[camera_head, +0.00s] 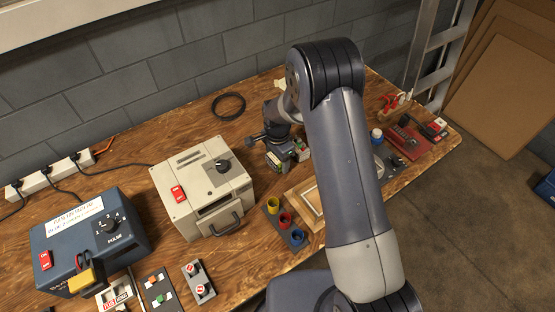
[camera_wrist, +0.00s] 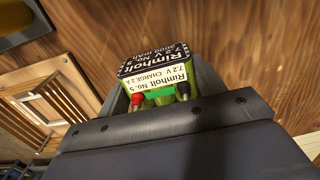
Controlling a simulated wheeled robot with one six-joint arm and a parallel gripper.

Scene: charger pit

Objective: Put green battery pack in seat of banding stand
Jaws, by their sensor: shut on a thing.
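The green battery pack (camera_wrist: 158,75) shows in the wrist view, with a black and white "Rimholt No. 5" 7.2 V label and a red and a black terminal facing the camera. My gripper (camera_wrist: 160,92) is shut on it, one grey finger on each side. In the head view my gripper (camera_head: 279,156) is low over the bench, right of the beige box; the arm partly hides this area. A wooden board with a pale frame (camera_head: 311,202) lies nearer the front edge, partly behind my arm; it also shows left in the wrist view (camera_wrist: 45,95). I cannot tell which thing is the banding stand.
The beige box (camera_head: 185,205) and blue "PULSE" box (camera_head: 65,250) stand to the left. A dark rack with yellow, red and blue cups (camera_head: 285,220) sits at the front edge. A red tray (camera_head: 415,145) is at right. Open wood lies behind, around a black cable coil (camera_head: 229,105).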

